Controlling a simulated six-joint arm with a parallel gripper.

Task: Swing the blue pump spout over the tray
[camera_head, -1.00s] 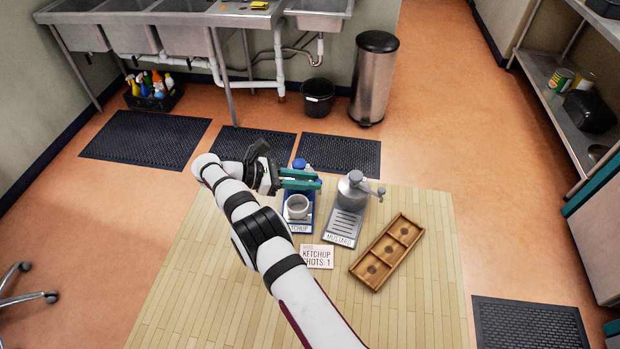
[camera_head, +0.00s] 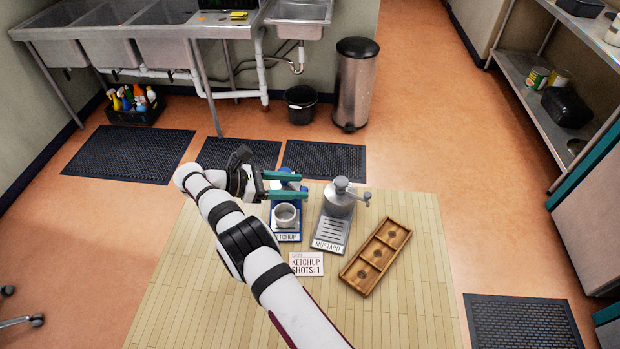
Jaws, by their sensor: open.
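The blue pump (camera_head: 284,170) stands behind my gripper; its spout is largely hidden by the fingers, so I cannot tell where it points. Its blue tray (camera_head: 299,224) extends toward me with a label ending in "TCHUP". A light grey cup (camera_head: 285,214) stands on that tray. My gripper (camera_head: 304,184) is open, its two teal fingers pointing right, one above the other in the picture, across the front of the blue pump. I cannot tell whether they touch it.
A grey pump (camera_head: 340,201) labelled MUSTARD stands just right. A wooden tray (camera_head: 347,276) with three compartments lies farther right. A card (camera_head: 306,264) reading "KETCHUP SHOTS: 1" lies in front. The wooden surface (camera_head: 410,310) is clear at front right.

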